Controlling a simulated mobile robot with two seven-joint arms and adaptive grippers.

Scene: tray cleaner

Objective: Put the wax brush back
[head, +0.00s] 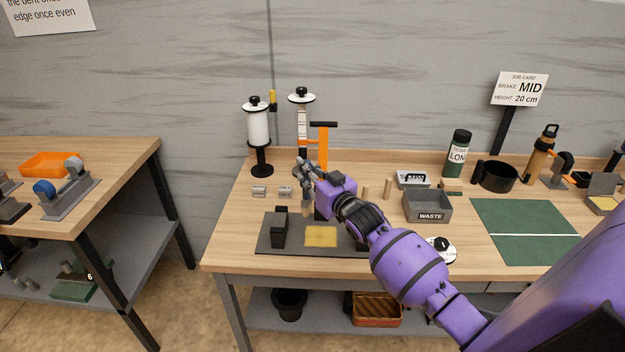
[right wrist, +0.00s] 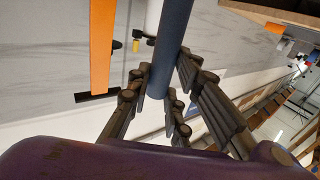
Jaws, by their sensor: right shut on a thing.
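My right gripper (head: 309,183) is above the back edge of the dark mat (head: 266,247), in front of an orange post. It is shut on the wax brush, whose dark blue-grey round handle (right wrist: 173,45) passes between the fingers in the right wrist view. In the head view the fingers hide most of the brush, and a tan end (head: 307,208) shows just below them. A yellow wax pad (head: 321,236) and a black upright block (head: 279,228) are on the mat. Whether the brush touches anything cannot be told. My left gripper is not in view.
The orange post (head: 323,150) with a black crossbar stands close behind the gripper. Two spool stands (head: 258,130) (head: 302,125) are behind. A grey waste bin (head: 427,206), small wooden pegs (head: 387,188) and a green mat (head: 500,215) lie to the right.

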